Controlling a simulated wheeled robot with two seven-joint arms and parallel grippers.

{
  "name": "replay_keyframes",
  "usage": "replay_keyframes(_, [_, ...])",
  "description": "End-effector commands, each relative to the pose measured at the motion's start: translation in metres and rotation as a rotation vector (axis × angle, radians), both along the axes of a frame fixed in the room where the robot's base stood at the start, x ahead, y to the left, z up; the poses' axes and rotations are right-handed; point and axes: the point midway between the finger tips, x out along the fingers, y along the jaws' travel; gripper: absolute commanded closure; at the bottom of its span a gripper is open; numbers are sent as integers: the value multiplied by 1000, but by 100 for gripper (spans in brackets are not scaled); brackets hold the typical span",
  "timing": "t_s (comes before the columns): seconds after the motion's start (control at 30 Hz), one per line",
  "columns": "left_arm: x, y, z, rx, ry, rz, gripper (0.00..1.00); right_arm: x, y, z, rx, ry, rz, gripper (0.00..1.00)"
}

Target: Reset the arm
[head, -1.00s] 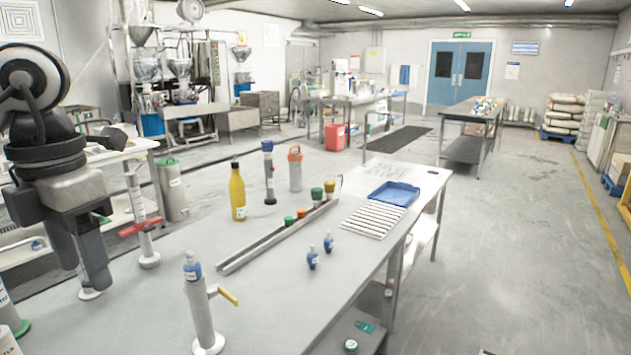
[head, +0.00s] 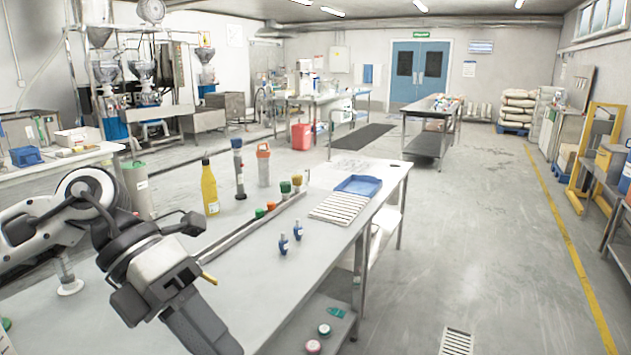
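My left arm comes in from the left edge, low over the near end of the grey steel table (head: 262,308). My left gripper (head: 208,335) points down and to the right in the head view, near the bottom edge. Its fingers are seen from above and behind, and I cannot tell whether they are open or shut. No object shows in it. The arm hides part of the tabletop, including most of a grinder-like upright whose yellow handle (head: 209,278) sticks out just beside the gripper. My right arm and gripper are not in view.
On the table stand a yellow bottle (head: 210,190), a dark blue-capped tube (head: 239,172), an orange-capped bottle (head: 263,168), a rail with colored caps, two small blue bottles (head: 283,245) and a blue tray (head: 358,186).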

Motion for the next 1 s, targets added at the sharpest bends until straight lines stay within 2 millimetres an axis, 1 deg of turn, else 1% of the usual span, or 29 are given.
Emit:
replay_keyframes(0.03, [-7, -25, -5, -124, 69, -3, 45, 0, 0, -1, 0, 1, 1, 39])
replay_keyframes(0.1, [-13, -57, -2, -322, 167, 27, 45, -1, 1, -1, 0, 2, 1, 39])
replay_keyframes(0.2, [-12, -91, 9, -602, 325, 130, 45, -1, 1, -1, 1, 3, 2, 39])
replay_keyframes(0.27, [-4, -102, 14, -758, 427, 226, 45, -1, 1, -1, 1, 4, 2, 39])
replay_keyframes(0.33, [11, -107, 15, -921, 549, 366, 45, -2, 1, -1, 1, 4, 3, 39])
replay_keyframes(0.4, [31, -104, 7, -1062, 675, 538, 45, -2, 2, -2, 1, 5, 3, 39])
replay_keyframes(0.47, [49, -96, -8, -1162, 786, 708, 45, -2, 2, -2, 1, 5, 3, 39])
replay_keyframes(0.5, [60, -88, -24, -1215, 862, 833, 45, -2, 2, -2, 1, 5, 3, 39])
replay_keyframes(0.57, [73, -72, -55, -1276, 972, 1034, 45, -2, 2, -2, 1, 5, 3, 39])
replay_keyframes(0.6, [79, -61, -81, -1298, 1045, 1178, 45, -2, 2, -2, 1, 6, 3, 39])
replay_keyframes(0.63, [81, -51, -103, -1308, 1099, 1290, 45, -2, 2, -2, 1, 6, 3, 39])
replay_keyframes(0.67, [81, -42, -124, -1310, 1150, 1395, 45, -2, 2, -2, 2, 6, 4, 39])
replay_keyframes(0.7, [77, -31, -153, -1302, 1210, 1530, 45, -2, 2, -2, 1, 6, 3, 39])
replay_keyframes(0.77, [66, -15, -195, -1273, 1296, 1720, 45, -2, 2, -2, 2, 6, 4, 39])
replay_keyframes(0.8, [55, -6, -221, -1241, 1346, 1840, 45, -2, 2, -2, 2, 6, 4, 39])
replay_keyframes(0.87, [35, 7, -258, -1187, 1415, 2004, 45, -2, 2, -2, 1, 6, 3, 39])
replay_keyframes(0.9, [21, 13, -280, -1144, 1454, 2103, 45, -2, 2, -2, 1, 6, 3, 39])
replay_keyframes(1.0, [-15, 26, -321, -1040, 1534, 2300, 45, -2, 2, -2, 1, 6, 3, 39])
